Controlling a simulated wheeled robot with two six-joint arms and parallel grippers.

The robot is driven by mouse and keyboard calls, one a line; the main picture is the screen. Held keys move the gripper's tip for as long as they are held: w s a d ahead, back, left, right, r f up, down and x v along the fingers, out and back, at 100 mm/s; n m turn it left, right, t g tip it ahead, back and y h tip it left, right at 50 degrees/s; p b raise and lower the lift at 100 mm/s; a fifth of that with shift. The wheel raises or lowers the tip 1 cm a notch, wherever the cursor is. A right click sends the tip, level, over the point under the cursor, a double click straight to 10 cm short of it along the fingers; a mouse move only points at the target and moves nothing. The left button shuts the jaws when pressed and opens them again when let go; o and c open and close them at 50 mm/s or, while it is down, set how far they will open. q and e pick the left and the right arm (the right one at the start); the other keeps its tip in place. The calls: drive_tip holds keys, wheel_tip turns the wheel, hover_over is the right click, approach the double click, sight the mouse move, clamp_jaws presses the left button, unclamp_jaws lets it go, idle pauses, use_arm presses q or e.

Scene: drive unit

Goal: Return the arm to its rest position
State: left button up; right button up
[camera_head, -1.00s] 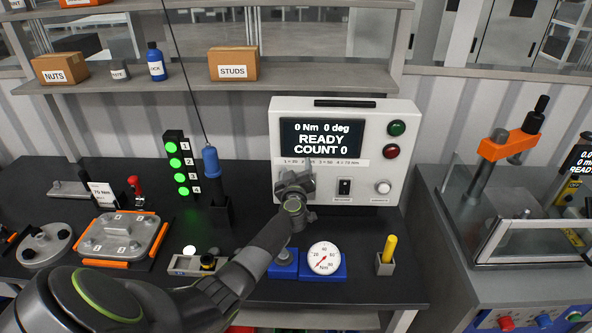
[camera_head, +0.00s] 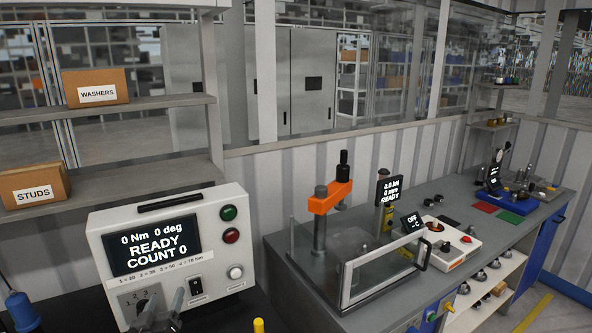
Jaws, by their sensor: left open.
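My left gripper (camera_head: 163,308) shows at the bottom left of the head view, with only its grey fingers in the picture. The fingers are apart and nothing shows between them. They are in front of the lower left of the white controller box (camera_head: 262,262), by a grey panel with numbers (camera_head: 128,301). I cannot tell whether they touch it. The rest of that arm is out of the picture. The box screen (camera_head: 152,246) reads 0 Nm, 0 deg, READY, COUNT 0. My right gripper is not in view.
A blue hanging tool (camera_head: 22,310) is at the lower left edge, and a yellow handle tip (camera_head: 258,325) at the bottom. To the right, a grey bench (camera_head: 468,200) carries an orange press (camera_head: 330,198) behind a clear guard (camera_head: 385,272). Shelves hold cardboard boxes (camera_head: 97,88).

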use_arm(q)
drive_tip(key=s+d+f+m+g+h, duration=0.35)
drive_tip(key=s+d, duration=0.25)
drive_tip(key=s, duration=0.3)
drive_tip(key=s+d+f+m+g+h, duration=0.3)
drive_tip(key=s+d+f+m, duration=0.15)
drive_tip(key=s, duration=0.45)
drive_tip(key=s+a+f+n+g+y, duration=0.15)
drive_tip(key=s+a+g+y, duration=0.3)
drive_tip(key=s, duration=0.75)
drive_tip(key=s+a+f+n+g+y, duration=0.1)
drive_tip(key=s+a+n+g+y, duration=0.3)
drive_tip(key=s, duration=0.9)
wheel_tip(320, 180, down, 32)
drive_tip(key=m+g+h+b, duration=0.2)
drive_tip(key=b, duration=0.6)
drive_tip(key=s+f+b, duration=0.3)
drive_tip(key=s+f, duration=0.4)
drive_tip(key=f, duration=0.4)
drive_tip(key=s+f+g+b, duration=0.1)
drive_tip(key=s+f+b, duration=0.2)
drive_tip(key=s+f, duration=0.4)
wheel_tip(320, 180, down, 5)
drive_tip(key=shift+s+d+r, duration=0.2)
drive_tip(key=shift+s+d, duration=0.05)
drive_tip(key=shift+d, duration=0.1)
